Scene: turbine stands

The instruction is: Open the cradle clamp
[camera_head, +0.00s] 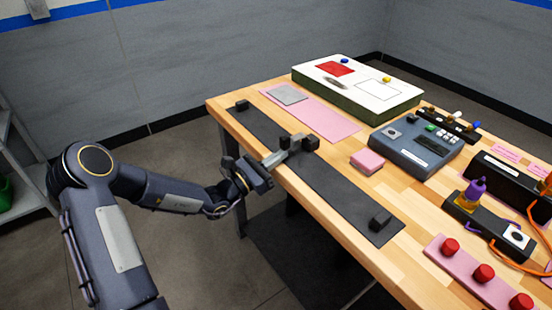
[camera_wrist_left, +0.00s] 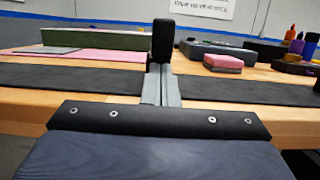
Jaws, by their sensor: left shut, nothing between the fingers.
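A long dark strip (camera_head: 340,190) lies along the table's near edge, with a small black block (camera_head: 242,105) at its far end and another (camera_head: 380,219) at its near end. Small dark blocks (camera_head: 311,143) stand near its middle; I take these as the cradle clamp, but cannot tell whether it is open. My left gripper (camera_head: 291,150) reaches over the edge to them, its grey fingers together and empty. In the left wrist view the fingers (camera_wrist_left: 161,88) end at an upright black block (camera_wrist_left: 163,40); contact is unclear. My right gripper is out of view.
A white-topped box (camera_head: 345,98), a pink mat (camera_head: 325,122) and a pink block (camera_head: 367,161) are beyond the strip. A grey-blue console (camera_head: 415,143) stands at right. A pink strip with red knobs (camera_head: 483,272) lies front right. Bare wood (camera_head: 400,195) shows between.

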